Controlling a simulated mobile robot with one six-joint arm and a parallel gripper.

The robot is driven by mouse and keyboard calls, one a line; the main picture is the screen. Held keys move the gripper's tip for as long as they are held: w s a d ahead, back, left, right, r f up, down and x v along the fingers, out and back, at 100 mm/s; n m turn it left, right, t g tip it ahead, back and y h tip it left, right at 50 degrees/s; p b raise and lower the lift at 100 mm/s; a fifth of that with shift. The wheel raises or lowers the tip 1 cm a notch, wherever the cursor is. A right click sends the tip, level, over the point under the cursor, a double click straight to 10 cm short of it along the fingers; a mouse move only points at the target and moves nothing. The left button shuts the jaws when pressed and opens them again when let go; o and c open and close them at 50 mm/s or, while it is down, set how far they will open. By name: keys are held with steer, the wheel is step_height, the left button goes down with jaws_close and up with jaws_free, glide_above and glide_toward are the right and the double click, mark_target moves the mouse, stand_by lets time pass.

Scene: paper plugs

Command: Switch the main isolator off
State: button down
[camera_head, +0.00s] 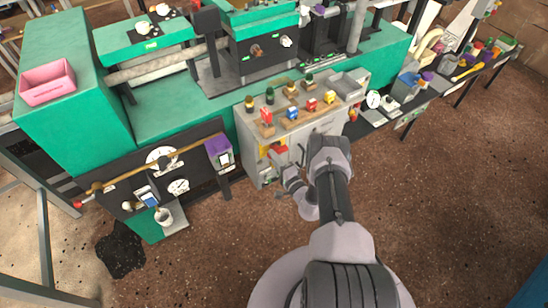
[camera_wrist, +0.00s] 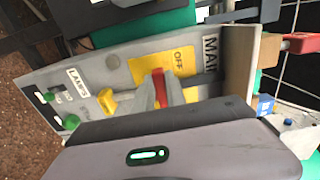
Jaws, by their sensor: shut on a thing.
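The main isolator is on the front of the grey control cabinet (camera_head: 245,150). It has a yellow plate (camera_wrist: 182,57) marked OFF, with MAIN lettered beside it. Its red handle (camera_wrist: 158,82) sits between the grey fingertips of my gripper (camera_wrist: 160,92), which is shut on it. In the head view the yellow plate (camera_head: 265,151) and red handle (camera_head: 279,149) show just above my gripper. The fingers hide part of the handle, and I cannot tell its exact angle.
A yellow knob (camera_wrist: 106,101) near the LAMPS label and green buttons (camera_wrist: 70,121) share the panel. Several coloured controls (camera_head: 292,112) stand on the cabinet's top. A black panel with gauges (camera_head: 160,158) is to the left. The brown floor (camera_head: 450,190) is clear at right.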

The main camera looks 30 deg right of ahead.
stand_by(0.4)
steer(key=c, duration=1.4)
jaws_free()
steer(key=shift+o, duration=0.2)
steer(key=s+p, duration=0.6)
steer(key=s, duration=1.1)
steer(key=shift+s+d, duration=0.2)
steer(key=shift+d, duration=0.1)
